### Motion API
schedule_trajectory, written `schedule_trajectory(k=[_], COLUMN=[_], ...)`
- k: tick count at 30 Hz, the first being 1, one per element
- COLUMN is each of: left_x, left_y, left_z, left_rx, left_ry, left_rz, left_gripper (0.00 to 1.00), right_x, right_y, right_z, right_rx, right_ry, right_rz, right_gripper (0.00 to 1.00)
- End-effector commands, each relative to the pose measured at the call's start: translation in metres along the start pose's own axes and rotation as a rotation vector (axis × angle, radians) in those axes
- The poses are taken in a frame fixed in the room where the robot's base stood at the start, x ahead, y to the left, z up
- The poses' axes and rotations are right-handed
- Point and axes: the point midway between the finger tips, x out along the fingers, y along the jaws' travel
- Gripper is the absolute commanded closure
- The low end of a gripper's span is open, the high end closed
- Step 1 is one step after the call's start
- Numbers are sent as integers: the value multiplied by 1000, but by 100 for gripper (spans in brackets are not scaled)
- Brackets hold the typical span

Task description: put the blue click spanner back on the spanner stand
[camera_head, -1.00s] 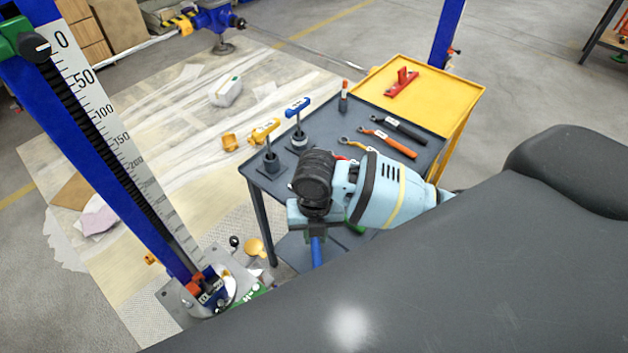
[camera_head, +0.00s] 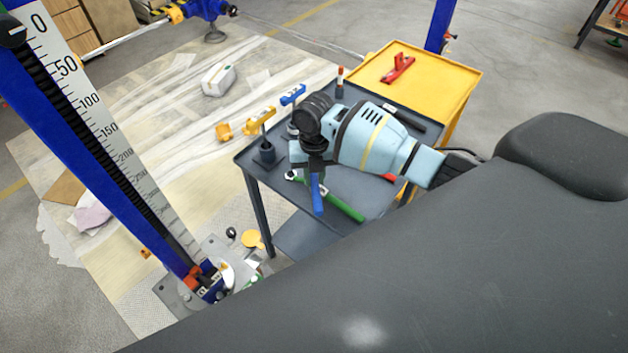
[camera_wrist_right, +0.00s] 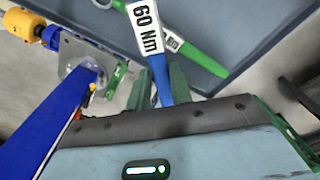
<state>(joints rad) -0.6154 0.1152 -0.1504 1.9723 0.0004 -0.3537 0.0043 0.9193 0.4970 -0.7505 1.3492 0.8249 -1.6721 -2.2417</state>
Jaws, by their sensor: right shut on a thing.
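My right gripper (camera_head: 308,162) is shut on the blue click spanner (camera_head: 317,196), over the grey spanner stand (camera_head: 340,188). The blue handle points toward the stand's near edge in the head view; its upper part is hidden by the gripper. In the right wrist view, the right gripper (camera_wrist_right: 164,86) has its fingers around the blue spanner (camera_wrist_right: 160,72), which bears a white "60 Nm" label. A green spanner (camera_head: 343,209) lies on the stand beside it and shows in the wrist view (camera_wrist_right: 203,61). I cannot tell whether the blue spanner touches the stand. My left gripper is out of view.
Yellow-headed (camera_head: 259,117) and blue-headed (camera_head: 292,94) upright tools stand along the stand's left side. A black-handled spanner (camera_head: 408,120) lies behind my wrist. A yellow table (camera_head: 440,85) adjoins at the back. A blue column with a scale (camera_head: 95,140) rises at left.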

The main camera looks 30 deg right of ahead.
Motion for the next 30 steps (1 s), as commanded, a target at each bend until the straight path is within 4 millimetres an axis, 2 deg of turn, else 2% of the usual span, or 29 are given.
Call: schedule_trajectory(k=[3,6,10,26,27,30], left_x=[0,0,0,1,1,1], left_y=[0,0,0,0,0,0], left_z=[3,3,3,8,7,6], left_rx=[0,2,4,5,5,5], left_ry=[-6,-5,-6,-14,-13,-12], left_rz=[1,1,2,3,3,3], left_gripper=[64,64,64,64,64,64], right_x=[1,18,30,39,40,39], right_y=[0,0,0,-1,-1,-1], right_z=[10,8,10,10,10,10], right_rx=[3,1,2,1,1,1], right_ry=[0,1,-2,-3,-2,-2], right_rz=[2,1,2,1,0,0], right_gripper=[100,100,100,100,75,62])
